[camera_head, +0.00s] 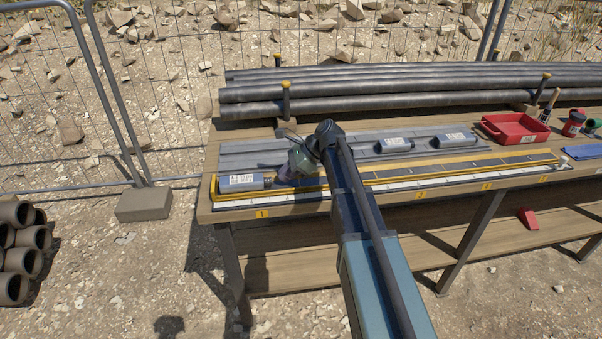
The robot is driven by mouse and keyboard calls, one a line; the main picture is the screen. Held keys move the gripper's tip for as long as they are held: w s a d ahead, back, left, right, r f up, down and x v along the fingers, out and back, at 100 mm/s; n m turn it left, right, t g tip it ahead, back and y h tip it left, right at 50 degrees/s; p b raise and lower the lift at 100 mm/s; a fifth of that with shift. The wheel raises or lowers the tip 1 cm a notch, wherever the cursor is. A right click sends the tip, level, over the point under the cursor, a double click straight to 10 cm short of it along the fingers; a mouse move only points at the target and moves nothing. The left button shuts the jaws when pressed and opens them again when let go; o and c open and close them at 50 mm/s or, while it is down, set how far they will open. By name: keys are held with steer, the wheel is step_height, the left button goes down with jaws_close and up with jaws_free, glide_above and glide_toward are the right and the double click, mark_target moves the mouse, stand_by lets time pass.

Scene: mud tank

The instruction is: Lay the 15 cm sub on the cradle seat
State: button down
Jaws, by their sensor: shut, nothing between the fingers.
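A grey cylindrical sub (242,182) with a white label lies at the left end of the long yellow-edged cradle (480,168). Two similar labelled subs, one in the middle (395,145) and one farther right (455,140), lie on the grey strip behind. The labels are too small to read, so I cannot tell which is the 15 cm sub. My gripper (284,176) is shut and empty, close to the right end of the left sub. My arm hides part of the cradle; I cannot tell whether the fingers touch the sub.
Long dark pipes (400,85) lie along the back of the wooden bench, between upright posts with yellow caps. A red tray (515,129), a red-and-black can (573,123) and a blue flat item (583,152) are at right. A wire fence stands behind. The cradle's right half is clear.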

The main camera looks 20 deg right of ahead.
steer(key=shift+w+a, duration=0.1)
steer(key=shift+a, duration=0.75)
steer(key=shift+w+a, duration=0.1)
steer(key=shift+a, duration=0.6)
steer(key=shift+d, duration=0.1)
steer(key=shift+s+d, duration=0.2)
steer(key=shift+d, duration=1.05)
steer(key=p+v, duration=0.7)
steer(key=v, duration=0.4)
steer(key=shift+d+f, duration=0.3)
steer(key=shift+d, duration=0.05)
